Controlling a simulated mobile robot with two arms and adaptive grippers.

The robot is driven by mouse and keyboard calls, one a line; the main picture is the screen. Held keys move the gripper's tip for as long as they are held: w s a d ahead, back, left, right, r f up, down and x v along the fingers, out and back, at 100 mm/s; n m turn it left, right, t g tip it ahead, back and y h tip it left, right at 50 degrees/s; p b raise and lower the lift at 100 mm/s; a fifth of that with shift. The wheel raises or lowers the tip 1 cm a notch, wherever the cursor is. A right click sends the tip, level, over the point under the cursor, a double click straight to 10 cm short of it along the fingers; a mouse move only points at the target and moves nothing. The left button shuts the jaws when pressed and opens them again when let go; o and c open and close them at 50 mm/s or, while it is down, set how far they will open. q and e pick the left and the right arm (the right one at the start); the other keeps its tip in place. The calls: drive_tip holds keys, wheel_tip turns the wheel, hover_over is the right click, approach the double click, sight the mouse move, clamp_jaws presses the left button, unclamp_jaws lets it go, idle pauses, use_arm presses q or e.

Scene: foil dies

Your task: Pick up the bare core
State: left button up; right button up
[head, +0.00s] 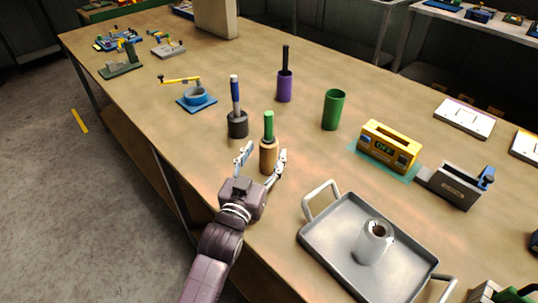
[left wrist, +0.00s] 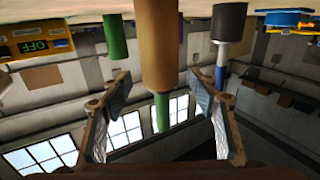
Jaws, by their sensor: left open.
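The bare core (head: 268,158) is a tan cylinder standing upright on the table, with a green post (head: 268,125) rising from its top. It also shows upside down in the left wrist view as a tan tube (left wrist: 160,45), with the green post (left wrist: 162,112) pointing down. My left gripper (head: 263,156) is open, with one finger on each side of the core. In the left wrist view its fingers (left wrist: 160,85) are apart, with a gap to the core on both sides. My right gripper is not in view.
A dark cylinder with a blue handle (head: 237,125) stands just behind the core. Purple (head: 285,88) and green (head: 333,110) rolls stand further back. A yellow box (head: 389,145) reads OFF.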

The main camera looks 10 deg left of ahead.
use_arm(q)
drive_tip(key=w, duration=0.3)
drive_tip(key=shift+w+d, duration=0.2)
drive_tip(key=shift+w, duration=0.25)
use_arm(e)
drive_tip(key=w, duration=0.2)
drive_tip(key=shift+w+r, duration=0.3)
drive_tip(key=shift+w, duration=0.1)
use_arm(q)
drive_tip(key=shift+c, duration=0.6)
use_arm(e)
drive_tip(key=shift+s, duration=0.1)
use_arm(q)
drive_tip(key=c, duration=0.8)
drive_tip(key=shift+r, duration=0.1)
drive_tip(key=c, duration=0.4)
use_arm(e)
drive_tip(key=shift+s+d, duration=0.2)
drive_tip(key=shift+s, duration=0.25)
use_arm(q)
drive_tip(key=shift+o, duration=0.2)
